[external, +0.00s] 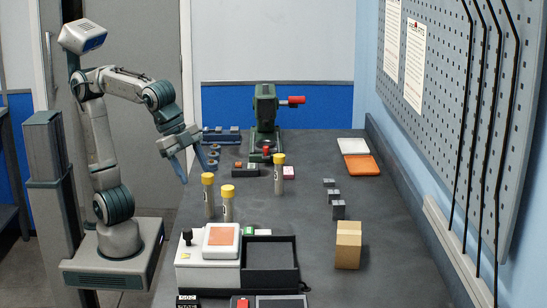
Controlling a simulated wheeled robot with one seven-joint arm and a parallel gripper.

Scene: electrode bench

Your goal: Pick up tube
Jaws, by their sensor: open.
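Three upright tubes with yellow caps stand on the dark bench. One tube (209,197) is at the left edge side, a second tube (227,204) is just right of it and slightly nearer the camera, and a third tube (279,175) stands farther back to the right. My gripper (191,166) is open and empty, with its blue fingers pointing down near the bench's left edge. It is behind and above the two left tubes, apart from them.
A white device with an orange panel (221,238) and a black tray (270,265) stand in front. A cardboard box (348,245) and small grey blocks (338,209) are to the right. A green machine with a red handle (265,110) stands behind. The bench's right middle is mostly clear.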

